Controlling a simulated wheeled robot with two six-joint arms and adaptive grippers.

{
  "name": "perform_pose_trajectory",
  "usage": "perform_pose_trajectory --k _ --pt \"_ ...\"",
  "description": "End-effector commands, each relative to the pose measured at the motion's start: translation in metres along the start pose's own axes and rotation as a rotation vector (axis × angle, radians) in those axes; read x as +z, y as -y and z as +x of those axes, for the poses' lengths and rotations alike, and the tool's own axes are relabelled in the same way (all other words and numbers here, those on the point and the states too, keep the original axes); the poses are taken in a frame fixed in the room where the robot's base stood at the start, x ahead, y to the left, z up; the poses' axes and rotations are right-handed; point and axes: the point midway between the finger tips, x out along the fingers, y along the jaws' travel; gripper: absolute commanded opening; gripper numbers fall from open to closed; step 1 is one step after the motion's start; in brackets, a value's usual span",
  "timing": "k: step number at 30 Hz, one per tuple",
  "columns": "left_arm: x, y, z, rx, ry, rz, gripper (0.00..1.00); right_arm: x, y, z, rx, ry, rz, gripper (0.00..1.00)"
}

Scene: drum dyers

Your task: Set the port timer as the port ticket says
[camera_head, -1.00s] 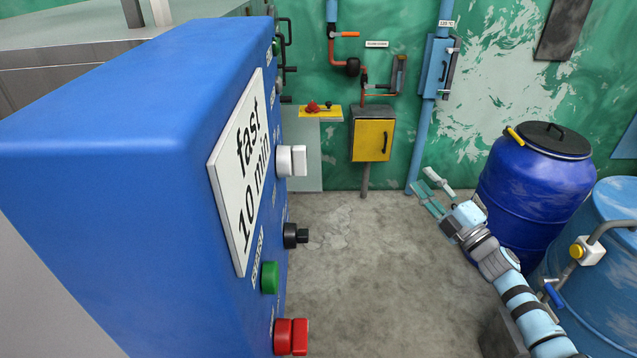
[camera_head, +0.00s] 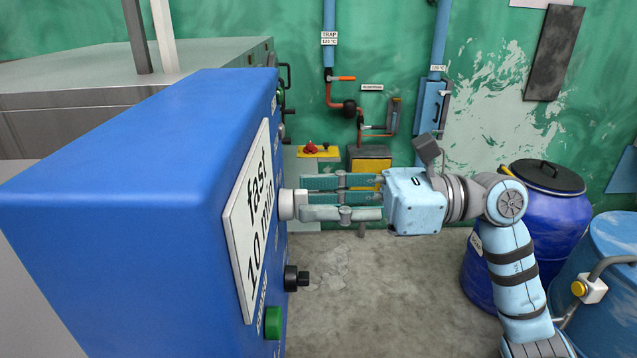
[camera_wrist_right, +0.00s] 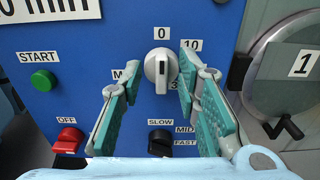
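The ticket (camera_head: 253,222) on the blue control box reads "fast 10 min"; its lower edge also shows in the right wrist view (camera_wrist_right: 45,10). The timer knob (camera_wrist_right: 159,70) is pale grey with an upright ridge and a dark line. Its ridge stands roughly towards the 0 mark; a 10 mark is up and right, and other marks are partly hidden by the fingers. My right gripper (camera_wrist_right: 160,62) is open, with one finger on each side of the knob and small gaps visible. In the head view, my right gripper (camera_head: 303,198) reaches the knob (camera_head: 287,204). My left gripper is not in view.
Below the knob is a black selector (camera_wrist_right: 161,143) marked SLOW, MID, FAST. A green START button (camera_wrist_right: 43,80) and red OFF switch (camera_wrist_right: 68,141) are at left. A round door (camera_wrist_right: 290,70) marked 1 is at right. Blue drums (camera_head: 548,220) stand behind my right arm.

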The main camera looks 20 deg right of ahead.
Motion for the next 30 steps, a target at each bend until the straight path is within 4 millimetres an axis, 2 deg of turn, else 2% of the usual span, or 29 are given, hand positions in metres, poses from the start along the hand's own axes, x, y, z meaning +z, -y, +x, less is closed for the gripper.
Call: perform_pose_trajectory --k 3,9,15,30 --pt "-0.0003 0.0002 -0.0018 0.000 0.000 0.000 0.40 -0.0003 0.0001 0.0063 -0.001 0.000 0.002 0.30" --pt "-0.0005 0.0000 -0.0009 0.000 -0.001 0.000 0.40 -0.0016 0.0005 0.0066 -0.002 -0.001 0.002 0.30" --pt "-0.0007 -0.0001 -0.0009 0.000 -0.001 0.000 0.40 -0.0017 0.0006 0.0063 -0.002 -0.001 0.003 0.00" --pt "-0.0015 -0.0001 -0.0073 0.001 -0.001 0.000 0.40 -0.0002 0.0008 0.0061 -0.002 -0.001 0.064 0.00"
